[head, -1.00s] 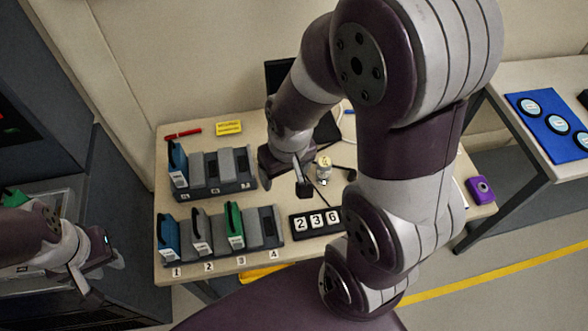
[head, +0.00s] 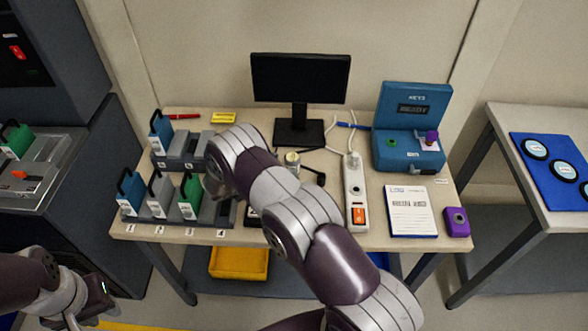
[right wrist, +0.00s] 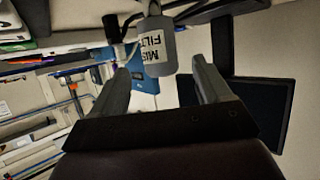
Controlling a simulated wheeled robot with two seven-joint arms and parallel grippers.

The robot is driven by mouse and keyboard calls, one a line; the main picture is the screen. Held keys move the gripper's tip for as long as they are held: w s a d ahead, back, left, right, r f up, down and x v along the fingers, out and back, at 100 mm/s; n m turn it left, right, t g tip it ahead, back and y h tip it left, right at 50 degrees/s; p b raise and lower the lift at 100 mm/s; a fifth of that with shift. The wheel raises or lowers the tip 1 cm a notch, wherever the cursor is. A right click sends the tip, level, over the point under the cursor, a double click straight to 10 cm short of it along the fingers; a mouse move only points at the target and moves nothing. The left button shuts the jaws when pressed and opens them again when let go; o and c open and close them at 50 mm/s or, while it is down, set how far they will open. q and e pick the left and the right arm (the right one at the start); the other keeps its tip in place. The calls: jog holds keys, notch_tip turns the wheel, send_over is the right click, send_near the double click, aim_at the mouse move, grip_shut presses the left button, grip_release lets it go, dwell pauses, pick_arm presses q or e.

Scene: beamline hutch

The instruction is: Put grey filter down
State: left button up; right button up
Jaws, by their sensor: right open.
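The grey filter (head: 159,193), with a white label and dark handle, stands upright at position 2 of the front rack (head: 222,215). A blue filter (head: 130,192) is at position 1 and a green filter (head: 189,195) at position 3. My right gripper (right wrist: 160,68) is open and empty in the right wrist view; in the head view my own arm mostly hides it, near the racks' right end. A labelled jar (head: 292,160) appears beyond its fingers in the wrist view. My left gripper (head: 88,312) is low at the left, partly cut off, its jaws unclear.
The rear rack (head: 205,150) holds a blue filter (head: 161,133) at its left end. A monitor (head: 300,80), a power strip (head: 355,195), a blue case (head: 410,130) and a clipboard (head: 412,210) occupy the table. A green filter (head: 17,140) sits in the far-left tray.

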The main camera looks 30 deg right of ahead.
aim_at(288, 164)
jog(key=p+x, duration=0.1)
jog(key=x, duration=0.4)
jog(key=shift+s+d+p, duration=0.1)
jog(key=shift+s+p, duration=0.05)
jog(key=shift+p, duration=0.15)
jog(key=shift+w+d+f, duration=0.25)
jog(key=shift+d+f, duration=0.1)
jog(key=shift+d, duration=0.15)
jog(key=shift+w+d+f, duration=0.3)
jog(key=shift+d+f, duration=0.05)
jog(key=shift+d, duration=0.2)
jog(key=shift+s+r, duration=0.1)
jog(key=shift+s, duration=0.05)
jog(key=shift+c, duration=1.2)
jog(key=c, duration=1)
